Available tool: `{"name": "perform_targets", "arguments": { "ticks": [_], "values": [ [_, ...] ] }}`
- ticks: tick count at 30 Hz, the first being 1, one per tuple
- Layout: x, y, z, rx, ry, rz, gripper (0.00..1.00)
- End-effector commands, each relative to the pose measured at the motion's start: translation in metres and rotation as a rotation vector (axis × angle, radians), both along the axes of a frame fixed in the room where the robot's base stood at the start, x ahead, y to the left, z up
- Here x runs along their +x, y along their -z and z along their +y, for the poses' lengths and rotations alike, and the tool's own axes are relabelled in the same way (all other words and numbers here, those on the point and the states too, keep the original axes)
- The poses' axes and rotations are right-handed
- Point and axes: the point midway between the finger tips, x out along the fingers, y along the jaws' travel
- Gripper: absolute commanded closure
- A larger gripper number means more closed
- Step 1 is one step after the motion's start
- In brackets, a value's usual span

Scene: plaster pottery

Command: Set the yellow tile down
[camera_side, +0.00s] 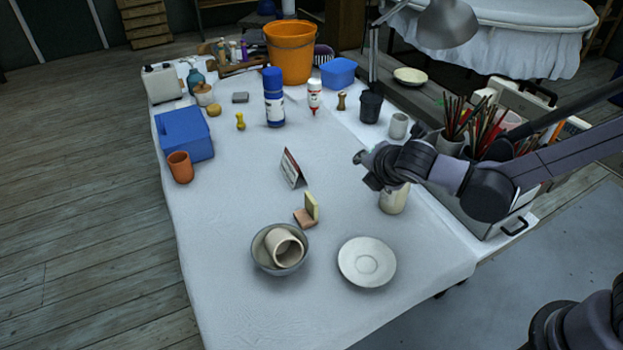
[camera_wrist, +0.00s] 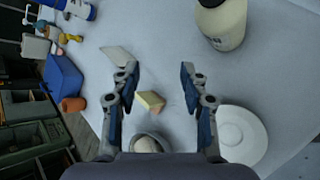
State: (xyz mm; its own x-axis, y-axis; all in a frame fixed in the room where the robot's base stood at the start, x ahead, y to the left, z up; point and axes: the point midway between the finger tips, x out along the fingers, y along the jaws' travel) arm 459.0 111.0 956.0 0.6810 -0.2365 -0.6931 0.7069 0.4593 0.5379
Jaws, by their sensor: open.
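The yellow tile (camera_side: 312,206) stands roughly upright on the white-covered table, against a flat pinkish-orange piece (camera_side: 304,218). I cannot tell whether it rests on that piece or on the cloth. In the wrist view the yellow tile (camera_wrist: 152,98) shows below and between my fingers, with the pinkish piece beside it. My gripper (camera_side: 366,171) is above the table, to the right of the tile and apart from it. In the wrist view my gripper (camera_wrist: 159,70) has its two fingers wide apart, with nothing between the tips.
A grey bowl (camera_side: 259,259) holding a cup (camera_side: 284,247) and a white saucer (camera_side: 350,279) stand in front. A folded card (camera_side: 291,168) stands behind the tile. A cream jar (camera_side: 397,203) is right by my gripper.

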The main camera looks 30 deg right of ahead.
Motion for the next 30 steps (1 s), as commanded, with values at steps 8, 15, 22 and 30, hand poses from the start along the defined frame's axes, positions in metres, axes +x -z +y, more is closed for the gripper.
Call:
{"name": "perform_targets", "arguments": {
  "ticks": [8, 15, 22, 30],
  "values": [
    [0.020, 0.043, 0.065, -0.481, -0.396, 0.014, 0.55],
    [0.018, 0.074, 0.106, -0.833, -0.629, 0.019, 0.55],
    [0.018, 0.087, 0.118, -0.964, -0.703, 0.022, 0.55],
    [0.050, 0.103, 0.108, -0.967, -0.701, 0.024, 0.55]
  ]
}}
